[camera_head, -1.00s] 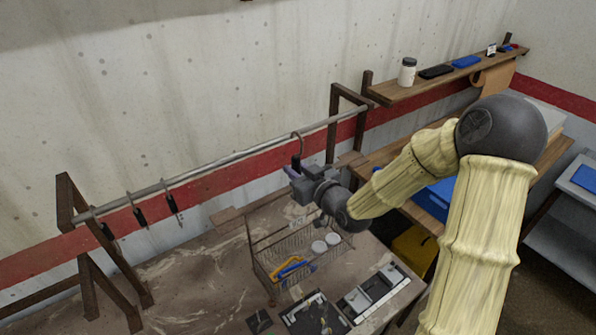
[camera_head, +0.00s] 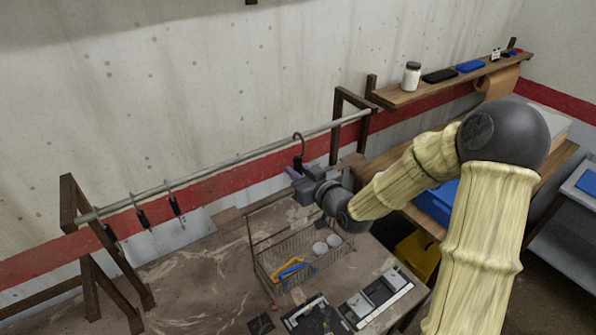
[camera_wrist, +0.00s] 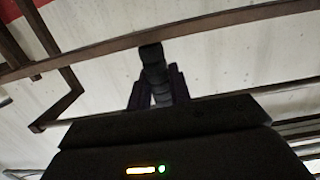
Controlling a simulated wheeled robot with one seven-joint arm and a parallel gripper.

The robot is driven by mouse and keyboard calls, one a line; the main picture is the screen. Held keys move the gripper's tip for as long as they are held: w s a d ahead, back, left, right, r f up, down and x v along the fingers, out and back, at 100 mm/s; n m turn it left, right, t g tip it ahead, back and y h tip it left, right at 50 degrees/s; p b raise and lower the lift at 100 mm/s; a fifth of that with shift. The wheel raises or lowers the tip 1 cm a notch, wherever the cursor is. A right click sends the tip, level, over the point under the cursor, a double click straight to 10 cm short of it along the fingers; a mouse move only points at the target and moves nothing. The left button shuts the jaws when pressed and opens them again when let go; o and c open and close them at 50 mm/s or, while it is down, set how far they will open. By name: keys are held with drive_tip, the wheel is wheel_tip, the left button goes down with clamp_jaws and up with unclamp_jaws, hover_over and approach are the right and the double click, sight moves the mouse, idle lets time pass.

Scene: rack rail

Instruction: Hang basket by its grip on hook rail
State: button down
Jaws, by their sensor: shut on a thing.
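The wire basket (camera_head: 262,268) is below my gripper, over the worktop, with yellow, blue and white items inside. I cannot tell whether its bottom touches the worktop. My gripper (camera_head: 295,173) is shut on the basket's black grip (camera_head: 298,162). The grip also shows between the purple fingers in the wrist view (camera_wrist: 153,72). A curved hook (camera_head: 300,139) rises from the grip to the height of the grey rail (camera_head: 235,160). I cannot tell whether it is over the rail or just in front of it.
Several small hooks with black grips (camera_head: 143,217) hang at the rail's left end. Brown frames (camera_head: 70,205) carry the rail's ends. Flat trays (camera_head: 375,298) lie on the worktop's front right. A wooden shelf (camera_head: 400,97) holds a white jar (camera_head: 411,75) at the upper right.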

drive_tip(key=shift+w+a+r, duration=0.1)
drive_tip(key=shift+w, duration=0.05)
drive_tip(key=shift+b+x, duration=0.3)
drive_tip(key=shift+x, duration=0.75)
drive_tip(key=shift+w+a+r, duration=0.1)
drive_tip(key=shift+w+r, duration=0.05)
drive_tip(key=shift+b+x, duration=0.3)
drive_tip(key=shift+x, duration=0.55)
drive_tip(key=shift+r, duration=0.1)
drive_tip(key=shift+w+f+b, duration=0.1)
drive_tip(key=shift+f+b, duration=1.35)
drive_tip(key=shift+b, duration=0.1)
idle(0.5)
